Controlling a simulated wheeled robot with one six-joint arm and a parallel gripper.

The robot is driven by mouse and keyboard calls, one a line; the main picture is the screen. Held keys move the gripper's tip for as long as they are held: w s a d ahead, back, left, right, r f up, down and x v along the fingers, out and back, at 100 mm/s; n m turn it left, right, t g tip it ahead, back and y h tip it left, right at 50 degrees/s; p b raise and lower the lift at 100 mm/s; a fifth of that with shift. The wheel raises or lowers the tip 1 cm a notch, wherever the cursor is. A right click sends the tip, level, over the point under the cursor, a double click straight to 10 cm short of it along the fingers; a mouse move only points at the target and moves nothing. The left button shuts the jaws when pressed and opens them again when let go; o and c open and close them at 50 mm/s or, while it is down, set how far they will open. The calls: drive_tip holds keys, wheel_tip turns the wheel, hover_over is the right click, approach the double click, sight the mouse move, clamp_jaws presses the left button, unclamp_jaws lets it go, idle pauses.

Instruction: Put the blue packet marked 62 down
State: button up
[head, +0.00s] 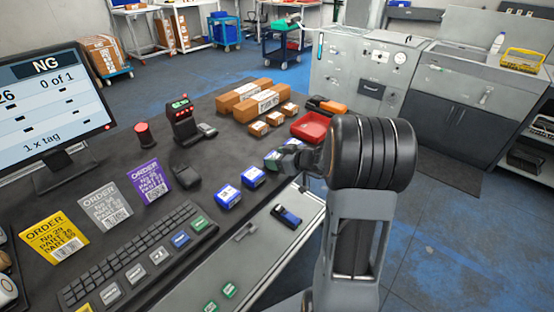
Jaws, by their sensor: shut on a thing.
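My gripper (288,158) is over the right edge of the dark table and is shut on a small packet (272,160). Only part of this packet shows at the fingertips, with blue and green on it, and I cannot read its number. It is close to the tabletop, but I cannot tell whether it touches. Two blue packets with white labels lie on the table to its left, one close by (253,177) and one farther left (228,197). Their numbers are too small to read.
A red tray (310,127) and cardboard boxes (255,100) are behind my gripper. A scanner device (185,120), order cards (150,182) and a keyboard (140,255) are to the left. A dark blue item (286,216) lies on the lower grey surface.

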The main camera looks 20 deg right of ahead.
drive_tip(key=o, duration=1)
drive_tip(key=p, duration=0.3)
drive_tip(key=shift+s+r, duration=0.1)
drive_tip(key=shift+r, duration=0.15)
